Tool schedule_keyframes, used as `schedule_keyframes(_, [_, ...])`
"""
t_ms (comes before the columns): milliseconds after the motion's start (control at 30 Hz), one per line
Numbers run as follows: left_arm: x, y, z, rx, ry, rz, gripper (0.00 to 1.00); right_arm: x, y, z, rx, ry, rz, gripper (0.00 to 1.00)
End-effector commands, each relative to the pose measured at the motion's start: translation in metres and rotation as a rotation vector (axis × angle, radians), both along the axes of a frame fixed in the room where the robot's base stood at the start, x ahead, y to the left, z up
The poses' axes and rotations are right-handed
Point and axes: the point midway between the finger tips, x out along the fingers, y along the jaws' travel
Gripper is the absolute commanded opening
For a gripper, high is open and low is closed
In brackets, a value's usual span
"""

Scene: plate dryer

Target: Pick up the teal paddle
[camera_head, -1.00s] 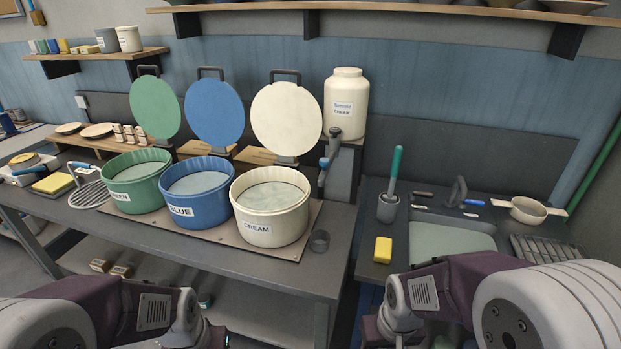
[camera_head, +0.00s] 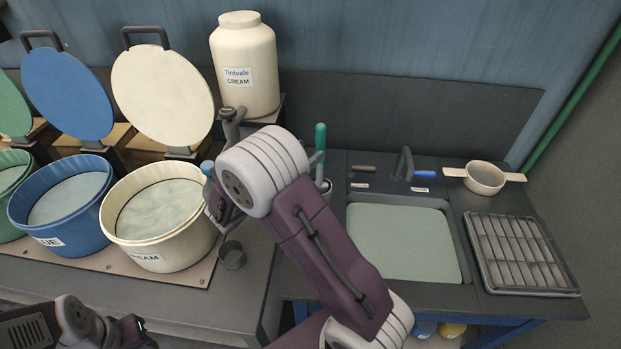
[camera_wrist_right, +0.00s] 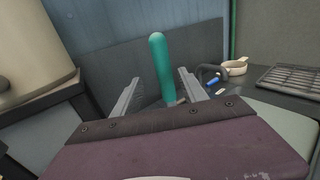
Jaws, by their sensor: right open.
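The teal paddle (camera_head: 320,139) stands upright in a dark holder (camera_head: 327,186) at the left of the sink, and its lower part is mostly hidden behind my right arm. In the right wrist view its rounded teal handle (camera_wrist_right: 161,68) rises between and beyond the two fingers of my right gripper (camera_wrist_right: 158,88). Those fingers are spread and hold nothing. I cannot tell whether either finger touches the handle.
The cream bucket (camera_head: 113,218) and cream jar (camera_head: 222,58) stand left of my right arm. A small grey cup (camera_head: 232,256) is near the bench edge. The sink basin (camera_head: 400,240), drying rack (camera_head: 471,245) and white strainer (camera_head: 484,181) lie to the right.

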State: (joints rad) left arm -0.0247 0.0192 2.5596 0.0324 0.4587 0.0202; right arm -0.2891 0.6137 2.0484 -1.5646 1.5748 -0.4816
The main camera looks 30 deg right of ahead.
Motion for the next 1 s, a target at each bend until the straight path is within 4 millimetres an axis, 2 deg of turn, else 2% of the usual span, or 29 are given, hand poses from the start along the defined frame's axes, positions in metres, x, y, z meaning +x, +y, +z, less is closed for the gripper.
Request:
schedule_keyframes(67, [0.0, 0.0, 0.001, 0.0, 0.001, 0.0, 0.36, 0.001, -0.002, 0.002, -0.005, 0.0, 0.002, 0.5])
schedule_keyframes(300, [0.0, 0.0, 0.007, 0.0, 0.0, 0.0, 0.36, 0.01, -0.035, 0.001, -0.001, -0.001, -0.001, 0.5])
schedule_keyframes(467, [0.0, 0.0, 0.007, 0.0, 0.0, 0.0, 0.36, 0.012, -0.04, 0.0, -0.001, -0.001, 0.0, 0.5])
schedule_keyframes(700, [0.0, 0.0, 0.017, 0.0, 0.0, 0.0, 0.36, 0.024, -0.08, -0.004, 0.001, -0.001, -0.004, 0.5])
schedule_keyframes(800, [0.0, 0.0, 0.017, 0.0, 0.0, 0.0, 0.36, 0.026, -0.087, -0.005, 0.001, -0.002, -0.001, 0.5])
schedule_keyframes(1000, [0.0, 0.0, 0.017, 0.0, 0.0, 0.0, 0.36, 0.027, -0.087, -0.006, 0.001, -0.002, 0.0, 0.5])
